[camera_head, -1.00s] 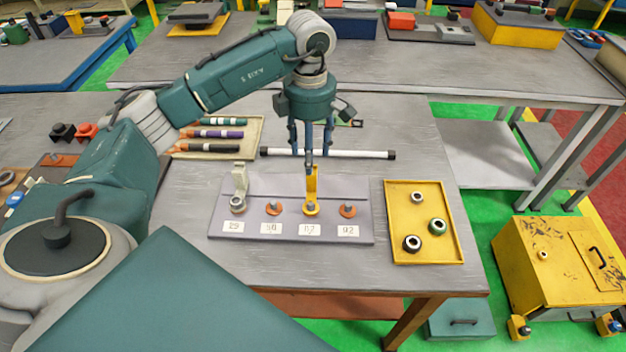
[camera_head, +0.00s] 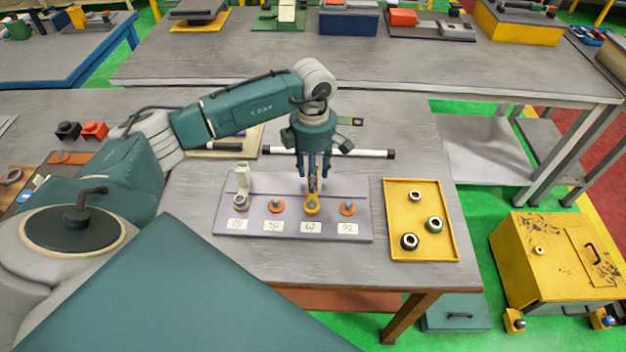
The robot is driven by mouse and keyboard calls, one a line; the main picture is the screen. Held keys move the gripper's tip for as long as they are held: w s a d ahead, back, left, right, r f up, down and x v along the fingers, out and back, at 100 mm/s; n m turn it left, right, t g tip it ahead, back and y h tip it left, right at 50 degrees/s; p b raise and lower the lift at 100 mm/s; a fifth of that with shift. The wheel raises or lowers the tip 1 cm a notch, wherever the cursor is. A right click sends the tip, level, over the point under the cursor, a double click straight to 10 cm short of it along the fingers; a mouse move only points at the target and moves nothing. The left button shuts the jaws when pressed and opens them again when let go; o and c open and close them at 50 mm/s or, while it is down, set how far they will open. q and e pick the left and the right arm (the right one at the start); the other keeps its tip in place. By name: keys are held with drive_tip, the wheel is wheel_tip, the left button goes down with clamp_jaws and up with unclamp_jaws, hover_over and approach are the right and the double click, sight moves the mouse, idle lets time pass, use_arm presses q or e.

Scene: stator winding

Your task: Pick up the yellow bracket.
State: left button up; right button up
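The yellow bracket (camera_head: 312,205) stands on the grey labelled board (camera_head: 225,208), third from the left in its row. Its round foot shows at the front; most of its upright part is hidden by the gripper. My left gripper (camera_head: 313,184) points straight down over it, with its fingers low around the upright part. The frames do not show clearly whether the fingers touch or press on the bracket. My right gripper is not in view.
On the same board stand a pale bracket (camera_head: 242,185) at the left and orange pieces (camera_head: 277,206) (camera_head: 347,208) on either side of the yellow bracket. A yellow tray (camera_head: 400,193) with three ring parts lies to the right. A white bar (camera_head: 365,153) lies behind the board.

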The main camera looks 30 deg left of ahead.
use_arm(q)
clamp_jaws()
drive_tip(key=shift+r, duration=0.15)
wheel_tip(320, 180, up, 20)
drive_tip(key=b, duration=0.3)
